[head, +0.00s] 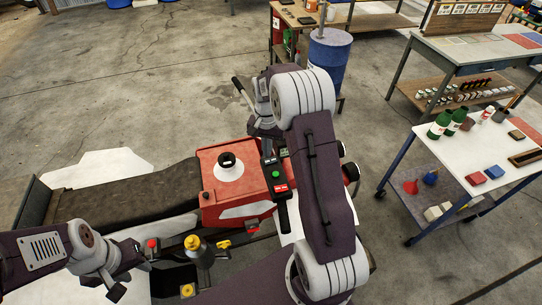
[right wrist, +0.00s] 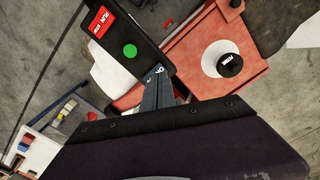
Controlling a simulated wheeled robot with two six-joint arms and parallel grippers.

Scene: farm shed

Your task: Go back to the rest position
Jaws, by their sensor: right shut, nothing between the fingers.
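My right arm reaches up over a red machine (head: 232,178) in the head view. My right gripper (head: 268,152) is close to a black control box (head: 276,177) with a green button and red labels. In the right wrist view my right gripper (right wrist: 158,74) is shut and empty, its tips at the lower edge of the control box (right wrist: 122,38); I cannot tell whether they touch. The red machine also shows there (right wrist: 205,50). My left gripper (head: 122,277) is low at the left in the head view, left of a yellow-topped fitting (head: 193,243); its jaw opening is unclear.
A dark belt (head: 120,187) runs left from the red machine. A white-topped cart (head: 490,150) with green bottles stands at the right. A blue barrel (head: 329,55) stands behind the machine. The concrete floor at the upper left is mostly clear.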

